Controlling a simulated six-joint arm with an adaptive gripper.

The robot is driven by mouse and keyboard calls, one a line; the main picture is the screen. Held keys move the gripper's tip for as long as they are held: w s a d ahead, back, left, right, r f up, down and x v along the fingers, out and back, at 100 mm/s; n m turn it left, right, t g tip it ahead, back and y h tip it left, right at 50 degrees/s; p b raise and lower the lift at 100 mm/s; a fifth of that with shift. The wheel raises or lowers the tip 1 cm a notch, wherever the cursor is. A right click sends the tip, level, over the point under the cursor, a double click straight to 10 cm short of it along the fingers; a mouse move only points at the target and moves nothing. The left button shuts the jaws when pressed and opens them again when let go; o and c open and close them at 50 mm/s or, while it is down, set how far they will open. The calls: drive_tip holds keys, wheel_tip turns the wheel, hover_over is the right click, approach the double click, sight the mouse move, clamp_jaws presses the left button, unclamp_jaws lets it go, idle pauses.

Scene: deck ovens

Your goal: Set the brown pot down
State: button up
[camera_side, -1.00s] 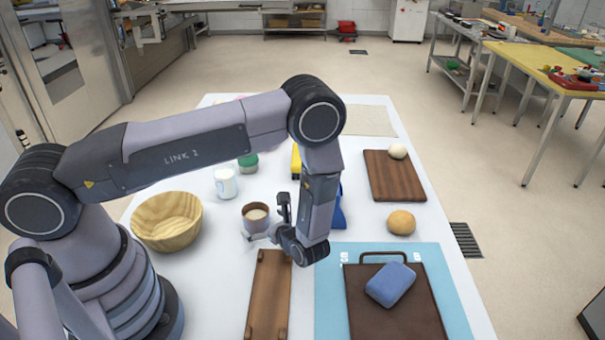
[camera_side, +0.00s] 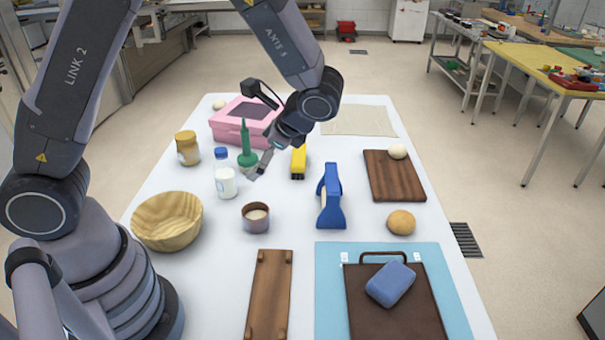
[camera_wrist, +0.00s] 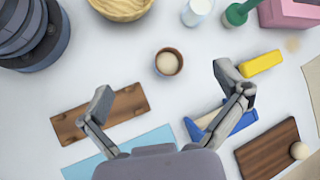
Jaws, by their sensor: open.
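The brown pot (camera_side: 256,218) stands upright on the white table, in the middle of the side view, with pale contents inside. In the wrist view the pot (camera_wrist: 168,63) sits above and between my finger tips, apart from them. My gripper (camera_side: 262,165) is open and empty, raised over the table behind the pot in the side view. In the wrist view its two fingers (camera_wrist: 163,85) are spread wide with nothing between them.
Near the pot are a wooden bowl (camera_side: 167,221), a white bottle (camera_side: 225,178), a green bottle (camera_side: 247,155), a blue tool (camera_side: 331,200) and a wooden board (camera_side: 269,296). A pink box (camera_side: 240,122) and yellow object (camera_side: 298,162) stand farther back. Table around the pot is clear.

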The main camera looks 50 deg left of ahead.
drive_tip(key=s+a+r+n+t+h, duration=0.2)
drive_tip(key=s+r+n+t+h, duration=0.5)
drive_tip(key=s+r, duration=1)
drive_tip(key=n+h, duration=0.1)
drive_tip(key=n, duration=0.1)
drive_tip(key=shift+a+n, duration=0.15)
drive_tip(key=shift+n, duration=0.25)
